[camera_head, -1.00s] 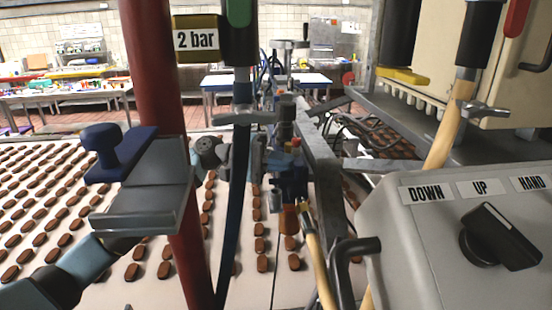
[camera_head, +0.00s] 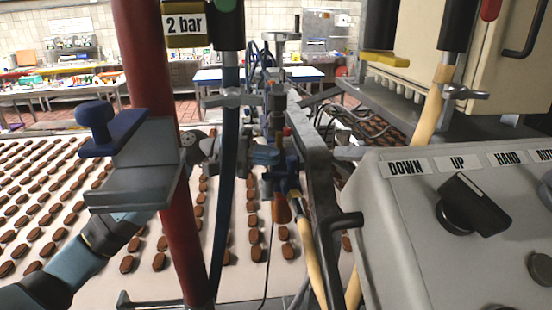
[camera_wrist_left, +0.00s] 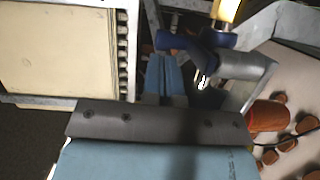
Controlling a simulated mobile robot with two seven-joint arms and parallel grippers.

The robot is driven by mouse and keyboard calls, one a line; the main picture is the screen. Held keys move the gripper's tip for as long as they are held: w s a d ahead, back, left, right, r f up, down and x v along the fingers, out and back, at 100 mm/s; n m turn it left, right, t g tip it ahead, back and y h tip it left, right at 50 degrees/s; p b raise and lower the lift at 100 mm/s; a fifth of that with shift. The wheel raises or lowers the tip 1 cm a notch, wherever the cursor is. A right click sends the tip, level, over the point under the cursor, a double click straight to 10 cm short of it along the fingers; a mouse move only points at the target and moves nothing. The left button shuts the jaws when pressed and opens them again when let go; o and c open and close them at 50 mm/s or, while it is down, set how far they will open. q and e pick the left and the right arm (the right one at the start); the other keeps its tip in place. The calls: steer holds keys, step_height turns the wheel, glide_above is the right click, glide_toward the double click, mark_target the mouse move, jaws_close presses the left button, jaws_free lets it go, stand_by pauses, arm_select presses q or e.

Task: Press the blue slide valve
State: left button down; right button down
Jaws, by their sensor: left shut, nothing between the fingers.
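The blue slide valve (camera_head: 272,180) is a small dark-blue fitting in the middle of the head view, partly hidden behind hoses and pipes. An orange nozzle (camera_head: 281,209) hangs just below it. In the left wrist view the valve (camera_wrist_left: 205,62) is a dark-blue piece beside a silver cylinder (camera_wrist_left: 246,66), right of my fingertips. My left gripper (camera_head: 264,154) reaches in from the left behind the red pipe, with its light-blue fingers just above the valve. The fingers (camera_wrist_left: 166,66) are shut and empty. Whether they touch the valve I cannot tell. My right gripper is not in view.
A red pipe (camera_head: 152,90) and a dark hose (camera_head: 226,190) stand close to my left arm. A grey metal bar (camera_head: 318,165) runs right of the valve. A control box (camera_head: 400,235) fills the right. Rows of brown biscuits lie on the pale belt (camera_head: 75,235).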

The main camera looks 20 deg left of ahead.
arm_select(q)
steer(key=s+a+b, duration=0.1)
steer(key=a+b, duration=0.2)
steer(key=a, duration=0.9)
steer(key=shift+s+a+r, duration=0.15)
steer(key=shift+a+r, duration=0.05)
steer(key=shift+a, duration=0.05)
steer(key=shift+f, duration=0.1)
